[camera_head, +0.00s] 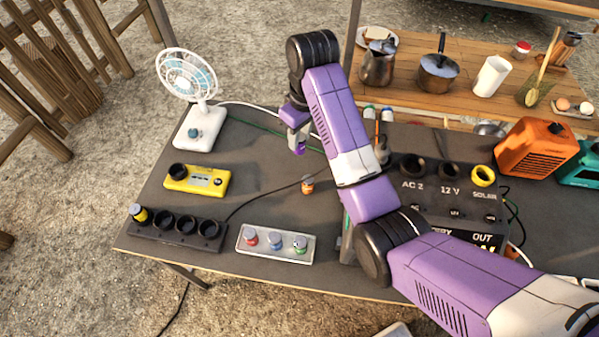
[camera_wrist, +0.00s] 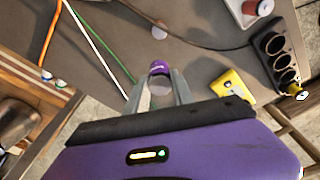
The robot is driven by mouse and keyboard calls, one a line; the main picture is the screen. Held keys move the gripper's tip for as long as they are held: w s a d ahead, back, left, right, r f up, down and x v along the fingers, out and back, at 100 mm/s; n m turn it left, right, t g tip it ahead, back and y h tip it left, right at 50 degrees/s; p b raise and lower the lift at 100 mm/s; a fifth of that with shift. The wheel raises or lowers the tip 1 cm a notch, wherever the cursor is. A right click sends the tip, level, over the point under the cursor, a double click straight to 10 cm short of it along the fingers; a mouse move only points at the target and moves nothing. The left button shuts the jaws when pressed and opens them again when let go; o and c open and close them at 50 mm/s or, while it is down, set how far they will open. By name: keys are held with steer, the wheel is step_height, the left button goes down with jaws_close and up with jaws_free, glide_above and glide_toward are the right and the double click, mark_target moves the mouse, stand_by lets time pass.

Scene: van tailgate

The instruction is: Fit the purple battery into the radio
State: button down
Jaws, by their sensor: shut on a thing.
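My gripper (camera_head: 298,136) is shut on the purple battery (camera_head: 300,148), above the back middle of the dark table. In the wrist view, the purple battery (camera_wrist: 159,68) sticks out between the fingertips (camera_wrist: 158,88), with its grey end below the purple band. A yellow device (camera_head: 207,182) with a round black socket, apparently the radio, lies on the table to the left and nearer. It also shows in the wrist view (camera_wrist: 232,84), right of the gripper. The held battery is clearly apart from it. Its socket looks empty in the head view.
A white fan (camera_head: 200,128) stands at the back left. A black four-socket dock (camera_head: 176,229) holds one yellow-topped battery. A tray (camera_head: 275,259) holds red, blue and green-topped batteries. An orange-banded battery (camera_head: 307,185) stands mid-table. A power station (camera_head: 455,190) sits right. Cables cross the table.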

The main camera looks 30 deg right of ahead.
step_height(320, 180, down, 13)
steer(key=shift+s+p, duration=0.1)
steer(key=shift+p, duration=0.2)
steer(key=shift+f, duration=0.15)
steer(key=c, duration=1.1)
jaws_free()
